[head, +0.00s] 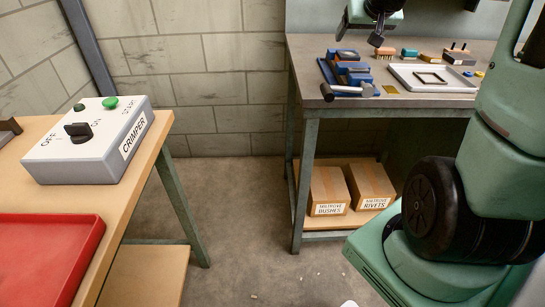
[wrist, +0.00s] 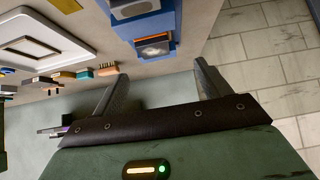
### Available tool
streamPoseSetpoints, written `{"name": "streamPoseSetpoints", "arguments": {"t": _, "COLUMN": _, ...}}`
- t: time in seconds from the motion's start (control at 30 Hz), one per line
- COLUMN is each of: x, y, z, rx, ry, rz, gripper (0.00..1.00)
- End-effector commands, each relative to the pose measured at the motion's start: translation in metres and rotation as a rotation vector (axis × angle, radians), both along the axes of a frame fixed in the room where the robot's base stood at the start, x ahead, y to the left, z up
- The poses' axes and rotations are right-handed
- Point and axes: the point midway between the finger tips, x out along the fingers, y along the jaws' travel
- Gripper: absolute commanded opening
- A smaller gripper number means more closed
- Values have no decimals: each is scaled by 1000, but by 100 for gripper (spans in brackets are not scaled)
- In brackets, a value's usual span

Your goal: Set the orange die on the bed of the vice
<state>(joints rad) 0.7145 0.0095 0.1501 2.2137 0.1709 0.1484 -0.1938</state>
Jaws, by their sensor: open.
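The blue vice (head: 352,72) lies on the workbench at its left end; in the wrist view it is at the top (wrist: 168,22). A dark piece with an orange top (wrist: 153,47) sits at the vice's far end.
A pale tray (head: 405,78) holds a dark frame. The crimper box (head: 90,140) and red tray (head: 45,250) are on the left table.

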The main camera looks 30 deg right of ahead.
Motion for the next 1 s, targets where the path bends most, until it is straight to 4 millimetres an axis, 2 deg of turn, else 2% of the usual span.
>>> {"name": "streamPoseSetpoints", "arguments": {"t": 0.07, "x": 9, "y": 35, "z": -8, "rx": 23, "ry": 27, "rz": 69, "gripper": 76}}
{"name": "streamPoseSetpoints", "arguments": {"t": 0.13, "x": 15, "y": 82, "z": -19, "rx": 51, "ry": 69, "rz": 161, "gripper": 76}}
{"name": "streamPoseSetpoints", "arguments": {"t": 0.17, "x": 16, "y": 106, "z": -24, "rx": 64, "ry": 92, "rz": 210, "gripper": 76}}
{"name": "streamPoseSetpoints", "arguments": {"t": 0.2, "x": 15, "y": 141, "z": -32, "rx": 82, "ry": 127, "rz": 279, "gripper": 76}}
{"name": "streamPoseSetpoints", "arguments": {"t": 0.27, "x": 7, "y": 194, "z": -44, "rx": 105, "ry": 189, "rz": 387, "gripper": 76}}
{"name": "streamPoseSetpoints", "arguments": {"t": 0.3, "x": -2, "y": 227, "z": -53, "rx": 117, "ry": 231, "rz": 457, "gripper": 76}}
{"name": "streamPoseSetpoints", "arguments": {"t": 0.37, "x": -22, "y": 273, "z": -64, "rx": 128, "ry": 300, "rz": 559, "gripper": 76}}
{"name": "streamPoseSetpoints", "arguments": {"t": 0.4, "x": -38, "y": 301, "z": -71, "rx": 130, "ry": 347, "rz": 627, "gripper": 76}}
{"name": "streamPoseSetpoints", "arguments": {"t": 0.47, "x": -65, "y": 339, "z": -81, "rx": 128, "ry": 419, "rz": 725, "gripper": 76}}
{"name": "streamPoseSetpoints", "arguments": {"t": 0.5, "x": -86, "y": 361, "z": -87, "rx": 120, "ry": 467, "rz": 789, "gripper": 76}}
{"name": "streamPoseSetpoints", "arguments": {"t": 0.63, "x": -153, "y": 408, "z": -103, "rx": 77, "ry": 614, "rz": 968, "gripper": 76}}
{"name": "streamPoseSetpoints", "arguments": {"t": 0.7, "x": -183, "y": 422, "z": -109, "rx": 48, "ry": 678, "rz": 1041, "gripper": 76}}
{"name": "streamPoseSetpoints", "arguments": {"t": 0.8, "x": -214, "y": 430, "z": -115, "rx": 11, "ry": 742, "rz": 1112, "gripper": 76}}
{"name": "streamPoseSetpoints", "arguments": {"t": 0.9, "x": -231, "y": 433, "z": -117, "rx": -11, "ry": 777, "rz": 1148, "gripper": 76}}
{"name": "streamPoseSetpoints", "arguments": {"t": 1.0, "x": -237, "y": 433, "z": -118, "rx": -19, "ry": 788, "rz": 1159, "gripper": 76}}
